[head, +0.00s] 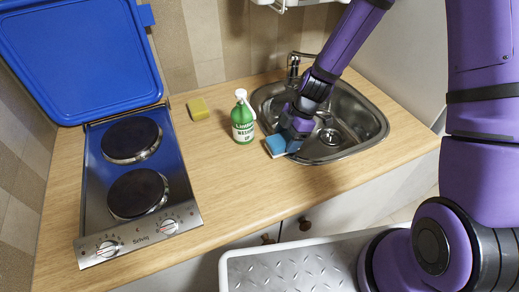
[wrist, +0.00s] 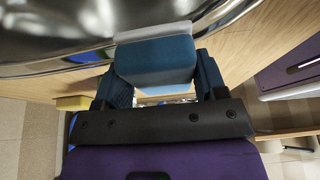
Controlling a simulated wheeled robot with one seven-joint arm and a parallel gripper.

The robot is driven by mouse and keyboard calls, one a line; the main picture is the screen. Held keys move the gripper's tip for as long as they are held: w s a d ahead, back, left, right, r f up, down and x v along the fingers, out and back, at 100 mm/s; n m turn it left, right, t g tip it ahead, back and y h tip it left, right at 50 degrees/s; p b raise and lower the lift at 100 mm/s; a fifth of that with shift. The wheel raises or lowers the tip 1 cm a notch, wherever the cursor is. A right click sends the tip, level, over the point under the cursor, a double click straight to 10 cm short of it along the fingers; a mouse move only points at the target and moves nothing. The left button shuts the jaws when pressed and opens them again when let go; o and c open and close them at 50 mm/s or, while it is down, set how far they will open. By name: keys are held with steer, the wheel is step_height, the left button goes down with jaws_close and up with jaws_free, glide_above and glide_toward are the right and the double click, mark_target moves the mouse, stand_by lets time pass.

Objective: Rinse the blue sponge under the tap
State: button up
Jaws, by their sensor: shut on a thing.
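The blue sponge (head: 276,145) with a pale layer is at the left rim of the sink in the head view. My gripper (head: 291,146) is shut on it; the wrist view shows the sponge (wrist: 157,62) between the two fingers (wrist: 158,88). The steel sink (head: 370,117) has a round drain in its bowl. The tap (head: 294,64) stands at the sink's back edge, partly hidden by my arm. I see no running water.
A green soap bottle (head: 243,122) stands on the wooden counter (head: 225,180) just left of the sink. A yellow sponge (head: 198,109) lies further left. The hob (head: 91,205) at far left has its blue lid (head: 75,50) raised. The front counter is clear.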

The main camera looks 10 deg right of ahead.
glide_toward(256, 159)
steer(key=x, duration=0.5)
steer(key=shift+a, duration=0.35)
steer(key=shift+d+f, duration=0.1)
steer(key=shift+f, duration=0.45)
steer(key=o, duration=0.9)
steer(key=shift+c, duration=0.2)
steer(key=shift+f, duration=0.15)
